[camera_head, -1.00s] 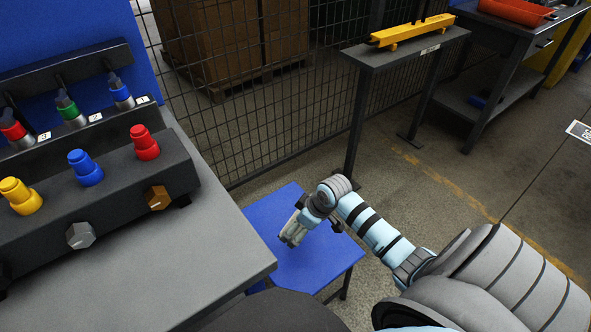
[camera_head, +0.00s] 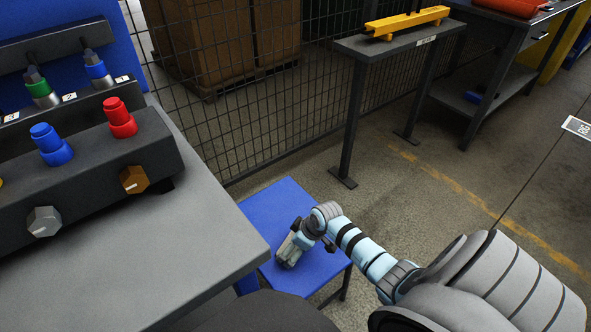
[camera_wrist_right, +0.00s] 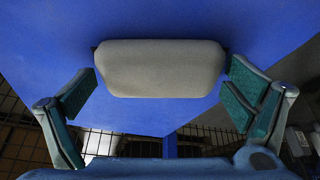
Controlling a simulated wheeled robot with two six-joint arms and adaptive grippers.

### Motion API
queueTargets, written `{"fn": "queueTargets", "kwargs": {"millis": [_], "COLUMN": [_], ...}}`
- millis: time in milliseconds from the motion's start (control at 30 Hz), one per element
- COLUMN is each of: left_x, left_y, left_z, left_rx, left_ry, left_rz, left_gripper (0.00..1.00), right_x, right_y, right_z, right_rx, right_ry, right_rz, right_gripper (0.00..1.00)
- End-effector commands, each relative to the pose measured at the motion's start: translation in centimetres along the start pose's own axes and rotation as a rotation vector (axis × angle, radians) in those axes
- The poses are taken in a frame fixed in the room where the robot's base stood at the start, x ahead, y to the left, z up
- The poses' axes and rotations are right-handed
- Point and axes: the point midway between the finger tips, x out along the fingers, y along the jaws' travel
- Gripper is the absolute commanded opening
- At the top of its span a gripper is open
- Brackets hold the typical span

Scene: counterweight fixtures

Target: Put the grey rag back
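The grey rag (camera_wrist_right: 160,68) shows in the right wrist view as a pale, rounded, folded pad over a blue surface. My right gripper (camera_head: 288,255) is over the small blue table (camera_head: 322,262) in the head view. The gap between the rag and the tabletop cannot be judged. In the head view the rag is hard to tell apart from the gripper. My left gripper is not in view.
A grey workbench (camera_head: 190,230) with a dark fixture (camera_head: 85,165) of coloured knobs stands at the left. A wire fence (camera_head: 240,110) runs behind. A narrow stand (camera_head: 400,45) bears a yellow bar (camera_head: 405,22). The floor to the right is open.

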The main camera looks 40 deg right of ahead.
Motion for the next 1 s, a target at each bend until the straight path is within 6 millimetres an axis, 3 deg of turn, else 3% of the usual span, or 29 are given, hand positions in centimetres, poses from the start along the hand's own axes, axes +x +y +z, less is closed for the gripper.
{"fn": "queueTargets", "kwargs": {"millis": [400,567,800,1000], "left_x": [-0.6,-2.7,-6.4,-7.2], "left_y": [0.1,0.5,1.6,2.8], "left_z": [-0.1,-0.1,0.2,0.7], "left_rx": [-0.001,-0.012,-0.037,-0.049], "left_ry": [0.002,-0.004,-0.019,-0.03], "left_rz": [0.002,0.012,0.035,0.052], "left_gripper": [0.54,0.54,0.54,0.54], "right_x": [-0.8,-4.0,-10.5,-12.4], "right_y": [0.1,0.1,0.1,0.1], "right_z": [-0.2,-0.3,-0.3,-0.2], "right_rx": [-0.001,-0.002,-0.003,-0.001], "right_ry": [0.0,0.0,-0.001,0.0], "right_rz": [0.001,0.001,0.001,0.0], "right_gripper": [1.0,1.0,1.0,1.0]}}
